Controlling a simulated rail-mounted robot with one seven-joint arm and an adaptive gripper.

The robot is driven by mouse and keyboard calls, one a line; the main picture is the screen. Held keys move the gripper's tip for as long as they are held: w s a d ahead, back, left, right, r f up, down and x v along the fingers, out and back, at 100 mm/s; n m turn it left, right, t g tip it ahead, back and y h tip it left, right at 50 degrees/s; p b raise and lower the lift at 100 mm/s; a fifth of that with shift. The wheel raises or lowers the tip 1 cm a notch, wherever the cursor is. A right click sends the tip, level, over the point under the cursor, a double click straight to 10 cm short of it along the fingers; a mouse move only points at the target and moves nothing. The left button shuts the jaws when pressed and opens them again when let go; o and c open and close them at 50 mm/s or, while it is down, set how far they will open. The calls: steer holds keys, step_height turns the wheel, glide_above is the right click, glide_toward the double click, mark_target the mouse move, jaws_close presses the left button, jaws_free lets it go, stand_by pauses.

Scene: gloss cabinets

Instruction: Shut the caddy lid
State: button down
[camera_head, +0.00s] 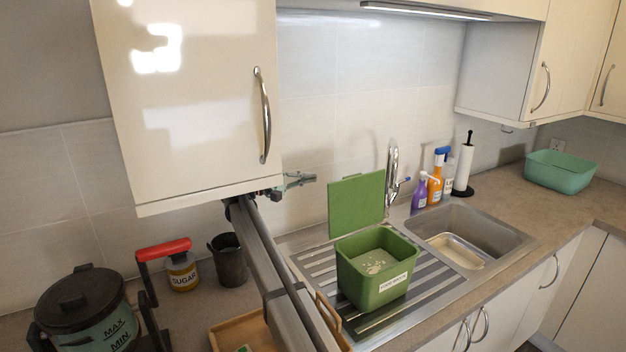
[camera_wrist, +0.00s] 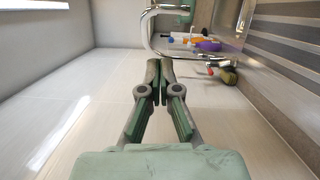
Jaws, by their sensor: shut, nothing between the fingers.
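The green food-waste caddy (camera_head: 372,286) stands upright on the metal drainer in the head view, with some pale scraps inside. Its green lid (camera_head: 356,206) stands open, raised at the back of the caddy, towards the tiled wall. My gripper (camera_head: 312,178) is above and left of the lid, near the wall and apart from the lid. In the wrist view its two fingers (camera_wrist: 160,70) are together with nothing between them. I cannot clearly make out the caddy or its lid in the wrist view.
A wall cabinet (camera_head: 190,95) hangs close over my arm. The chrome tap (camera_head: 392,170) stands right of the lid, with spray bottles (camera_head: 434,186) beyond it. The sink (camera_head: 470,235) is right of the caddy. A sugar jar (camera_head: 183,272) and a dark cup (camera_head: 229,262) stand left.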

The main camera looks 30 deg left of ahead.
mark_target(343, 178)
steer(key=w+d+p, duration=0.3)
steer(key=d+p, duration=0.1)
steer(key=d, duration=0.5)
steer(key=shift+w+d+r, duration=0.15)
steer(key=shift+d+r, duration=0.05)
steer(key=shift+r, duration=0.05)
steer(key=shift+d, duration=0.15)
